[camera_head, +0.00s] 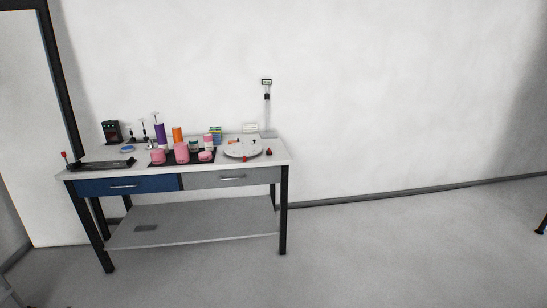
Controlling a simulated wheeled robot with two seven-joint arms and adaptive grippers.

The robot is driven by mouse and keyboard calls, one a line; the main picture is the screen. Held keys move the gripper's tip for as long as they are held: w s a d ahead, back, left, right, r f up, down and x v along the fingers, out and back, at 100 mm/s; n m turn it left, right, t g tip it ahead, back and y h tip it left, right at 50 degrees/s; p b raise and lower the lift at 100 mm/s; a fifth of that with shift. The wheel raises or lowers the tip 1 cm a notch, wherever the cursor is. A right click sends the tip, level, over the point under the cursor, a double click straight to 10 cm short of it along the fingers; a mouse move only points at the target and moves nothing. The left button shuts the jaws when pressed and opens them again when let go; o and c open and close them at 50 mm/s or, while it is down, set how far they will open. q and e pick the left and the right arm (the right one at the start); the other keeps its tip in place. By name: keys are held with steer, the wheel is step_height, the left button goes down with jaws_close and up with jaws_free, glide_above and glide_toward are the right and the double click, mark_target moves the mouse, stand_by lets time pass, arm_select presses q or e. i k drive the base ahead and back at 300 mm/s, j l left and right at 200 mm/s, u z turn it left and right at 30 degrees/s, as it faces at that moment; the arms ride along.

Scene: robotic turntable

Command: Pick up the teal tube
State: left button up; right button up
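I cannot clearly make out a teal tube. A small green-teal item (193,145) shows on the workbench behind the pink pots, too small to identify. A purple tube (160,136) and an orange tube (177,136) stand upright near it. A round pale turntable (242,150) sits at the right of the bench top, with small red parts at its rim. Neither of my grippers is in view.
The workbench (275,161) stands against the wall with blue and grey drawers. Several pink pots (182,153) sit on a dark mat. A dark tray (100,165) lies at left, a black device (111,132) behind it.

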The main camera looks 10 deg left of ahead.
mark_target(193, 144)
steer(key=i, duration=0.8)
steer(key=i+l+u, duration=0.15)
steer(key=i, duration=0.7)
steer(key=i+l+u, duration=0.2)
steer(key=i+u, duration=0.3)
steer(key=i+l+u, duration=1)
steer(key=i+l, duration=0.05)
steer(key=i, duration=0.05)
